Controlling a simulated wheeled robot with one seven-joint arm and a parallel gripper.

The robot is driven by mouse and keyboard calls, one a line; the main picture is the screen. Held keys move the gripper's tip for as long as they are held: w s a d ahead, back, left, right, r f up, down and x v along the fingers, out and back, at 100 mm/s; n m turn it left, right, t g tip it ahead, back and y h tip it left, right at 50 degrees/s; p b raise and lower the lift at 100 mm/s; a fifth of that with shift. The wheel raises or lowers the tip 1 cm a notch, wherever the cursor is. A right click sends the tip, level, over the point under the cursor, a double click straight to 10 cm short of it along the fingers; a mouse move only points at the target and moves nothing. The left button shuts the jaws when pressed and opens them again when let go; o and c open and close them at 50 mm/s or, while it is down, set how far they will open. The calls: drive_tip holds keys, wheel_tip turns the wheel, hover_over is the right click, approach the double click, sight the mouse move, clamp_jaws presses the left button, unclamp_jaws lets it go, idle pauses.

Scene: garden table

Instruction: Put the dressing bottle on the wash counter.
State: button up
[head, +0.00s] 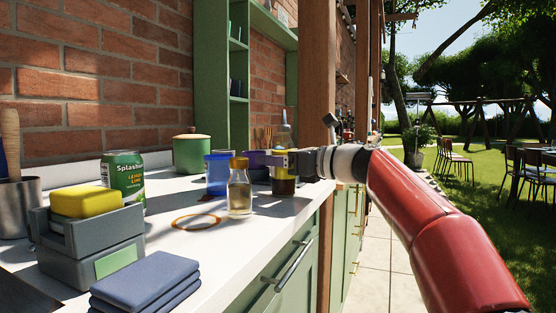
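A bottle with a pointed clear nozzle and dark and yellow contents, which looks like the dressing bottle (284,187), stands upright at the counter's right edge. My gripper (281,160) reaches in from the right at its middle, and a finger crosses in front of the bottle. The far finger is hidden, so I cannot tell whether the grip is closed or whether the bottle's base touches the counter. The white counter (165,255) runs along the brick wall. A smaller clear bottle with an orange cap and pale amber liquid (239,198) stands to the left of my gripper.
A blue cup (216,178), a green lidded pot (191,154) and a green soda can (124,172) stand on the counter. A grey caddy (92,245) holds a yellow sponge (86,201). Folded blue cloths (145,282) lie in front. A brown ring mark (196,222) shows on bare counter. A wooden post (317,100) rises behind my gripper.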

drive_tip(key=shift+o, duration=0.5)
drive_tip(key=shift+r, duration=0.1)
drive_tip(key=v, duration=1.2)
